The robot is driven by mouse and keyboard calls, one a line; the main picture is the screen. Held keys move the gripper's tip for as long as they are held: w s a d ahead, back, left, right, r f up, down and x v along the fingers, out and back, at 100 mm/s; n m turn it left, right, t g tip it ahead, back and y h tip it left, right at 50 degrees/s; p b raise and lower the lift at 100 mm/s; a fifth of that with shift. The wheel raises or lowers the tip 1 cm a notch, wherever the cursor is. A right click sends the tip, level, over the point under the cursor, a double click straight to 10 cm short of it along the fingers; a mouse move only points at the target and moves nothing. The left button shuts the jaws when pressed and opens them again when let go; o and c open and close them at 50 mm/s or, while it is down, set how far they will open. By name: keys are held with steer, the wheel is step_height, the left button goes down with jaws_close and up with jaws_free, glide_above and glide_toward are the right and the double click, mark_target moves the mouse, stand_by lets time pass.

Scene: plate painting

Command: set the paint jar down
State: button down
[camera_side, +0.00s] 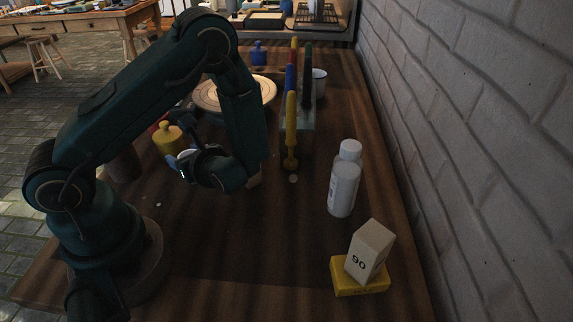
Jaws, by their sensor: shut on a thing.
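A yellow paint jar (168,140) with a knobbed lid shows upright at the left of centre. My gripper (180,159) is at its lower right and is shut on it. The fingers are mostly hidden by my wrist, so the grip itself is hard to see. I cannot tell whether the jar's base touches the wooden table (270,240).
A blue jar (258,53) stands at the far end, beyond a round plate (264,86) partly hidden by my arm. Brushes stand by a rack (306,140) near a white cup (319,82). A white bottle (344,180) and a box (371,250) on a yellow block (350,288) stand right.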

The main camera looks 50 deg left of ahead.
steer(key=shift+c, duration=0.9)
jaws_free()
steer(key=v, duration=1.1)
steer(key=shift+d+r, duration=0.15)
steer(key=shift+d, duration=0.2)
steer(key=shift+s+d+r+n+g+h, duration=0.15)
steer(key=shift+s+r+n+g+h, duration=0.2)
steer(key=shift+n, duration=0.25)
steer(key=s+d+r+n+t+h, duration=0.2)
steer(key=d+r+n+t+h, duration=0.4)
steer(key=n+h, duration=0.6)
steer(key=shift+s+d+r+n+h, duration=0.15)
steer(key=shift+d+r+n+h, duration=0.4)
steer(key=shift+r+n, duration=1.35)
